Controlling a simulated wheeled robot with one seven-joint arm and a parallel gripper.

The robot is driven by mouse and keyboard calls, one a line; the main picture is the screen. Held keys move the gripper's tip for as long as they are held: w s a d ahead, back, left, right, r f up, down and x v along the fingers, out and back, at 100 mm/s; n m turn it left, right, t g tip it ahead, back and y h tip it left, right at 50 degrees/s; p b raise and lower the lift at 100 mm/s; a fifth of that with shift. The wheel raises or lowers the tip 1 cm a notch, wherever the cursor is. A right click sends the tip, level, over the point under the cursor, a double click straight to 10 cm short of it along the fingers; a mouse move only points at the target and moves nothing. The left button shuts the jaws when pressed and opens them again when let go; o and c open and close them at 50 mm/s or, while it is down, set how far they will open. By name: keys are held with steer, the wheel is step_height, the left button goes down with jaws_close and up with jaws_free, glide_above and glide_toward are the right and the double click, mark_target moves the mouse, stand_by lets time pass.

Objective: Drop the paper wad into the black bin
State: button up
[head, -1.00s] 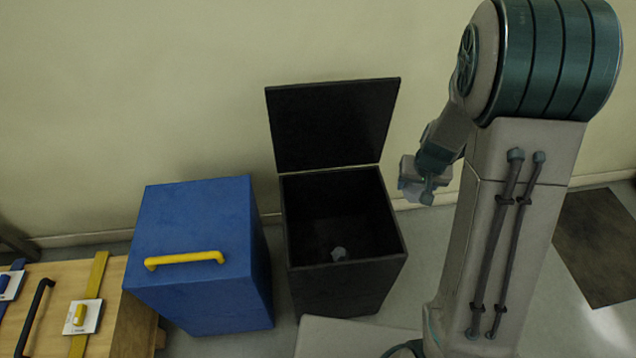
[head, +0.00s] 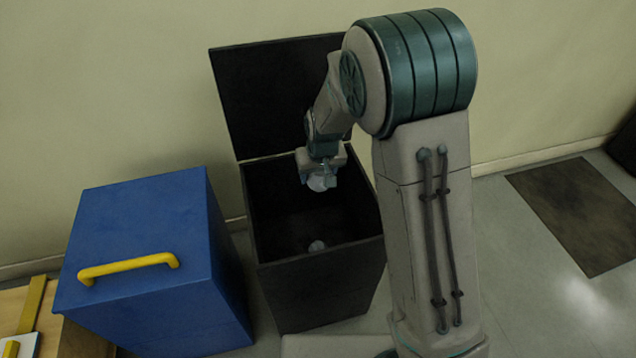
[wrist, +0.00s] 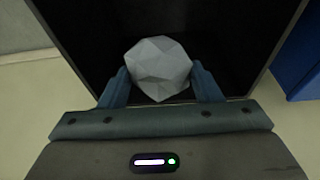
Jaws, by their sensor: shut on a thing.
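The black bin (head: 322,279) stands on the floor with its lid (head: 285,92) raised against the wall. My gripper (head: 320,180) hangs over the bin's opening, toward its back. It is shut on a pale, faceted paper wad (wrist: 158,68), held between the two blue fingers in the wrist view. The wad also shows below the fingers in the head view (head: 320,184). The dark inside of the bin (wrist: 100,30) lies behind the wad in the wrist view.
A closed blue bin (head: 150,265) with a yellow handle (head: 128,266) stands just left of the black bin. A wooden bench (head: 85,340) is at the lower left. A dark mat (head: 578,212) lies on open floor at the right.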

step_height(320, 180, down, 6)
steer(key=b, duration=0.4)
steer(key=o, duration=1)
steer(key=shift+a, duration=0.1)
steer(key=p+v, duration=0.3)
steer(key=v, duration=1)
steer(key=shift+s+r, duration=0.2)
steer(key=shift+r, duration=0.1)
